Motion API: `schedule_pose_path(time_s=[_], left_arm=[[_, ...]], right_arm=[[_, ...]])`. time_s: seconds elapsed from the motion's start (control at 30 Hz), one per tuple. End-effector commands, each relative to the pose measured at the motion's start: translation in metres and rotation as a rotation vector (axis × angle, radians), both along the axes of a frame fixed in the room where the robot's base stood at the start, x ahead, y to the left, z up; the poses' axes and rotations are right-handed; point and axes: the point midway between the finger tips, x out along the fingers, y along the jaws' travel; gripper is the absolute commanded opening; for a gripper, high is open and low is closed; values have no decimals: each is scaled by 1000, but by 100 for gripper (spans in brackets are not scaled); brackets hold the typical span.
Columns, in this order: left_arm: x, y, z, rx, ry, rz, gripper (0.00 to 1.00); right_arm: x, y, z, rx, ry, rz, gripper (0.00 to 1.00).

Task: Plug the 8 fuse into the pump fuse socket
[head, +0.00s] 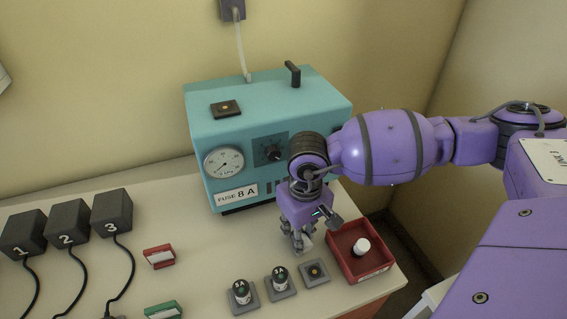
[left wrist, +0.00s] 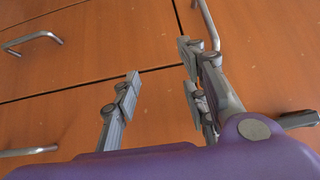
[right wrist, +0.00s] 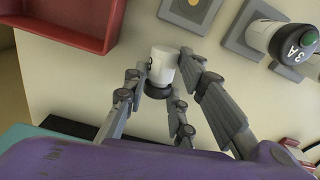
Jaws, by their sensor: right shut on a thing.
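My right gripper (head: 301,238) is shut on a white fuse (right wrist: 162,66) with a dark end toward the palm, over the bench in front of the pump. The held fuse's rating is not visible. The teal pump (head: 262,120) is labelled FUSE 8A. A dark socket plate (head: 226,109) with a gold centre lies on its top, with nothing in it. Two fuses stand in grey holders: one (head: 241,292) whose number is hard to read, and one marked 3A (head: 280,278). A third holder (head: 315,271) is empty. My left gripper (left wrist: 160,85) is open and empty.
A red tray (head: 345,231) with a white cylinder (head: 362,246) in it stands right of the holders. Black boxes numbered 1 to 3 (head: 68,224) with cables are at left. Red (head: 159,257) and green (head: 163,310) blocks lie on the bench. My left gripper faces orange drawers (left wrist: 75,50).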

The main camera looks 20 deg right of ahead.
Motion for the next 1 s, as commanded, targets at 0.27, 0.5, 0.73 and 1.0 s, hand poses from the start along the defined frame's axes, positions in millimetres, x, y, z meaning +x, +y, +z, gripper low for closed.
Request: schedule_pose_path(time_s=[0.27, 0.5, 0.73, 1.0], left_arm=[[-4, 3, -8, 5, 7, 2, 40], [-3, 3, -9, 6, 3, 3, 40], [18, 1, 19, 2, -42, 4, 40], [30, -16, 44, -28, -61, -14, 40]], right_arm=[[-13, 5, 39, 0, 1, 5, 2], [-56, 19, 87, 0, 0, 8, 2], [-100, 34, 116, -1, -5, 1, 2], [-124, 43, 125, 0, -7, 1, 2]])
